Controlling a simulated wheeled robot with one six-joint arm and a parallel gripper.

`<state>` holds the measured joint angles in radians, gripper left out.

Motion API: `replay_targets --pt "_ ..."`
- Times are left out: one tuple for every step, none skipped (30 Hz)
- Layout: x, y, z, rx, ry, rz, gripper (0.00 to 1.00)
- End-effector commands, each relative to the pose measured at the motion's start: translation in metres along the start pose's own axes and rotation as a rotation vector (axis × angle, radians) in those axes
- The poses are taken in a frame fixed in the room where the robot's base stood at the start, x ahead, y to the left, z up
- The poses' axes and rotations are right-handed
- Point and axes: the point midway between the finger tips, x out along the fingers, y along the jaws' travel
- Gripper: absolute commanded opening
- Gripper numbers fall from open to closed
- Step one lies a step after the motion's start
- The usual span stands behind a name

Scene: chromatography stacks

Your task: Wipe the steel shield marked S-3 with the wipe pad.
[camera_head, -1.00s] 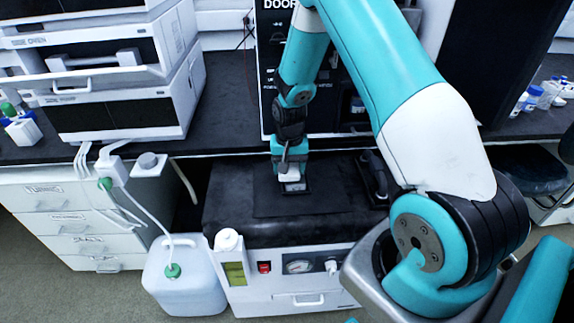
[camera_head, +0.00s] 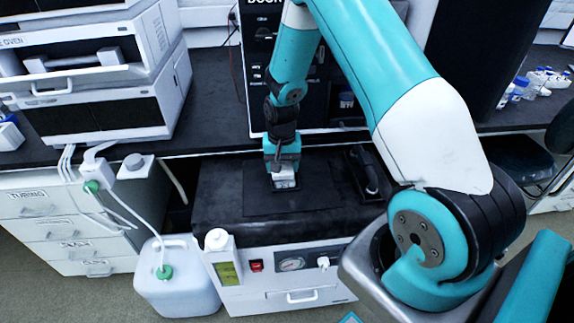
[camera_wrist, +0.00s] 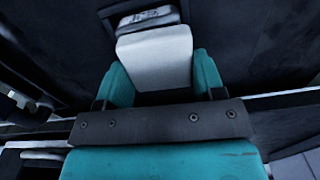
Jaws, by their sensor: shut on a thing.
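My gripper (camera_head: 284,172) points down over a dark mat (camera_head: 325,200) on the low black-topped unit. In the wrist view my gripper (camera_wrist: 155,75) has its teal fingers shut on a white block, the wipe pad (camera_wrist: 153,58). The pad also shows as a small pale piece at the gripper's tip in the head view (camera_head: 285,183). A grey strip with partly readable lettering shows at the pad's far end in the wrist view. Whether the pad touches the mat is unclear. I cannot read an S-3 mark anywhere, so I cannot identify the steel shield.
A dark handled object (camera_head: 369,172) lies right of the mat. Stacked white ovens (camera_head: 92,80) stand on the bench at left. A tall dark panel rises behind the gripper.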

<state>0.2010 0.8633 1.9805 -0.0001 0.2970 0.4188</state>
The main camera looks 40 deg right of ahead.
Motion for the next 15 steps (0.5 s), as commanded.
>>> replay_targets --pt "0.004 0.001 -0.002 0.0 -0.002 0.001 0.4" --pt "-0.002 0.002 -0.004 0.0 0.002 -0.001 0.4" --pt "-0.003 0.002 -0.005 -0.001 0.002 0.0 0.4" --pt "-0.002 0.003 -0.006 -0.002 0.001 0.0 0.4" --pt "-0.001 0.003 -0.007 -0.003 0.0 0.0 0.4" --pt "-0.004 0.004 -0.008 -0.004 0.0 0.0 0.4" --pt "-0.006 0.004 -0.008 -0.003 -0.001 0.001 0.4" --pt "-0.015 0.004 -0.009 -0.002 0.003 -0.001 0.4" --pt "-0.023 0.006 -0.009 0.001 0.002 -0.001 0.4" --pt "-0.024 0.009 -0.009 0.005 0.0 0.0 0.4" --pt "-0.026 0.011 -0.009 0.008 -0.001 0.001 0.4" --pt "-0.03 0.013 -0.01 0.012 -0.001 0.001 0.4" --pt "-0.032 0.014 -0.011 0.014 -0.001 0.001 0.4" --pt "-0.035 0.015 -0.011 0.015 -0.001 0.001 0.4" --pt "-0.039 0.015 -0.011 0.016 -0.001 0.001 0.4"
